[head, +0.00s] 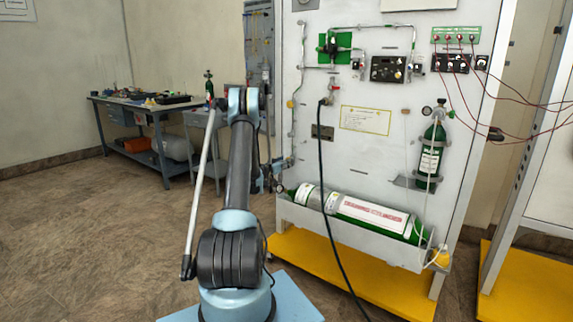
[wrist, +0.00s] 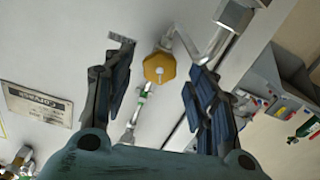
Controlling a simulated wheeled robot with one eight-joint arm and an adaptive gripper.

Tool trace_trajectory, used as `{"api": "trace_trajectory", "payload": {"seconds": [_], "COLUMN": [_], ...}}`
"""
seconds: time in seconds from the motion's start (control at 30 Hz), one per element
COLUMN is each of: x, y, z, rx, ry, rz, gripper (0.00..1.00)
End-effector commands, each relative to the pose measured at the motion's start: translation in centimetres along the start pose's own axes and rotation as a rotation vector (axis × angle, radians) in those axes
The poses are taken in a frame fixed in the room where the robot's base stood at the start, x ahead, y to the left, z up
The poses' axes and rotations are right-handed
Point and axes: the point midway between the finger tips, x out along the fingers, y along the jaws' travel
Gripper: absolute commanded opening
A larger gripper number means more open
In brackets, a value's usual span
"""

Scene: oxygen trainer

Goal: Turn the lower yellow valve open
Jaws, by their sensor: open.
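A yellow valve knob (wrist: 160,67) shows in the wrist view, fixed to a metal pipe on the pale panel (wrist: 70,45). My gripper (wrist: 157,60) is open, with one dark finger to the left of the knob and one to the right. The knob appears between the fingertips in the picture, with a gap on both sides; I cannot tell how far in front it is. In the head view my gripper (head: 272,180) is small, at the lower left edge of the panel. A small yellow valve (head: 290,104) sits higher on the left pipe; the lower one is not clear there.
A black hose (head: 326,190) hangs down the panel front. A workbench (head: 150,110) stands at the back left. The floor left of my arm is clear.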

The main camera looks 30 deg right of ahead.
Motion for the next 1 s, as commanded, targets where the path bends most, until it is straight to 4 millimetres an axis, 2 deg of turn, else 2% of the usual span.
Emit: {"api": "trace_trajectory", "payload": {"seconds": [0.2, 0.5, 0.53, 0.7, 0.73, 1.0], "x": [1.6, 1.8, 1.8, 1.8, 1.8, 1.7], "y": [-0.1, -0.1, -0.1, -0.1, -0.1, -0.2], "z": [0.0, 0.0, 0.0, 0.0, 0.0, 0.0], "rx": [0.0, 0.0, 0.0, 0.0, 0.0, -0.05], "ry": [0.0, 0.0, 0.0, 0.0, 0.0, 0.0], "rz": [-0.001, -0.001, -0.001, -0.001, -0.002, -0.003], "gripper": [0.52, 0.52, 0.5, 0.11, 0.08, 0.08]}}
